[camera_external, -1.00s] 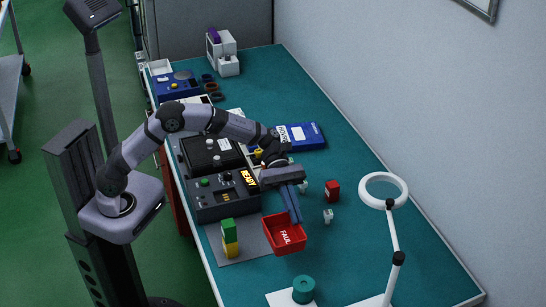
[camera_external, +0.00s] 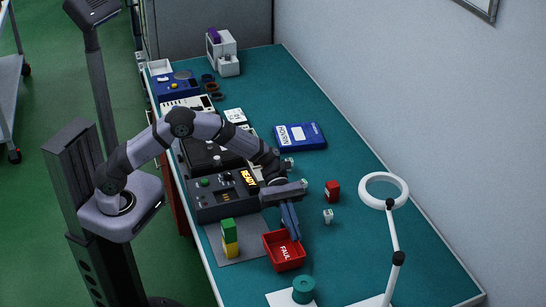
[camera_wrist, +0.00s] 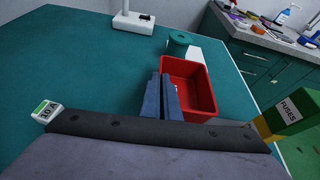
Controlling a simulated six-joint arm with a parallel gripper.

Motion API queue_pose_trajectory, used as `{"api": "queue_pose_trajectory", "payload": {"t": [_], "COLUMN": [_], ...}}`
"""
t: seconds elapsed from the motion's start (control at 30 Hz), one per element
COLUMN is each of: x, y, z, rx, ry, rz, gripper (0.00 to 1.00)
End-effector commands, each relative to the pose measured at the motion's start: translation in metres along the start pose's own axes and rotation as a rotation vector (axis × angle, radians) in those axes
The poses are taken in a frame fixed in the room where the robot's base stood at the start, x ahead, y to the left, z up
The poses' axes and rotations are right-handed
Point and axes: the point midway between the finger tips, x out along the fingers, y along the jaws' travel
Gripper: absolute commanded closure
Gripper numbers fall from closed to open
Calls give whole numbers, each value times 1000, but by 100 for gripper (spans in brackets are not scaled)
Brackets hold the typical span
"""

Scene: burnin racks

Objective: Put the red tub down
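The red tub (camera_external: 285,254), with a white label reading "FAUL...", is low over the green bench top at the front, upright. I cannot tell if its base touches the bench. My gripper (camera_external: 295,236) points down at the tub's far edge, its fingers close together. In the wrist view the fingers (camera_wrist: 160,76) straddle the tub's left wall, and the tub (camera_wrist: 203,92) looks empty where I can see into it. The gripper is shut on that wall, though the grip line is partly hidden by the fingers.
A teal spool (camera_external: 303,289) stands on a white sheet just in front of the tub. A green and yellow fuse block (camera_external: 230,240) stands on the grey mat at left. A red block (camera_external: 332,191), small white piece (camera_external: 328,216) and ring lamp (camera_external: 395,240) are at right.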

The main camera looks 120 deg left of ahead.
Motion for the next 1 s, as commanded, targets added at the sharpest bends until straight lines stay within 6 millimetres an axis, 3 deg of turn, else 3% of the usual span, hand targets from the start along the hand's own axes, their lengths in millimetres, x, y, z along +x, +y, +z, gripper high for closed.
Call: {"api": "queue_pose_trajectory", "payload": {"t": [0.43, 0.53, 1.0], "x": [3, 3, 0], "y": [1, 1, 0], "z": [-8, -8, 1], "rx": [0, 0, 2], "ry": [-1, 0, 0], "rz": [0, 0, 0], "gripper": [100, 80, 80]}}
